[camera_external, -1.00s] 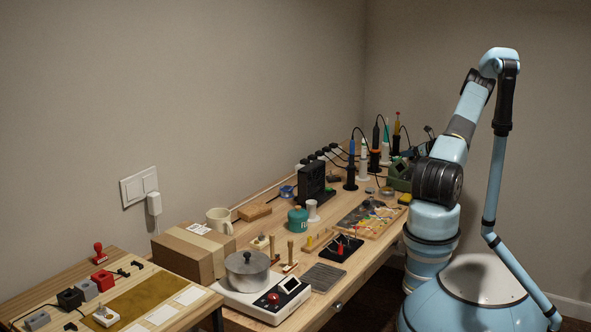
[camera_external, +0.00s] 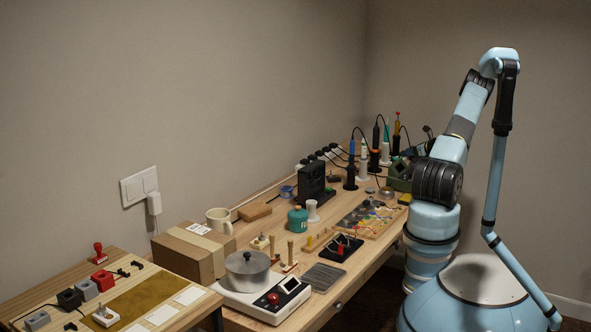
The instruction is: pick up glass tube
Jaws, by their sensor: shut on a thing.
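I cannot pick out a glass tube anywhere in the external view. My arm stands at the right, beside the bench, with its upper link raised and a thin section hanging down on the right side. My gripper does not show clearly. It is hidden behind the arm or outside the picture, so its hold on anything cannot be seen. The wooden workbench (camera_external: 262,201) runs from the front middle to the far corner.
A scale (camera_external: 265,304) bears a metal pot (camera_external: 247,268). Nearby are a cardboard box (camera_external: 190,254), a mug (camera_external: 219,220), a teal canister (camera_external: 297,220) and a black box (camera_external: 311,185). Several upright tools crowd the far end. A side table (camera_external: 190,310) stands front left.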

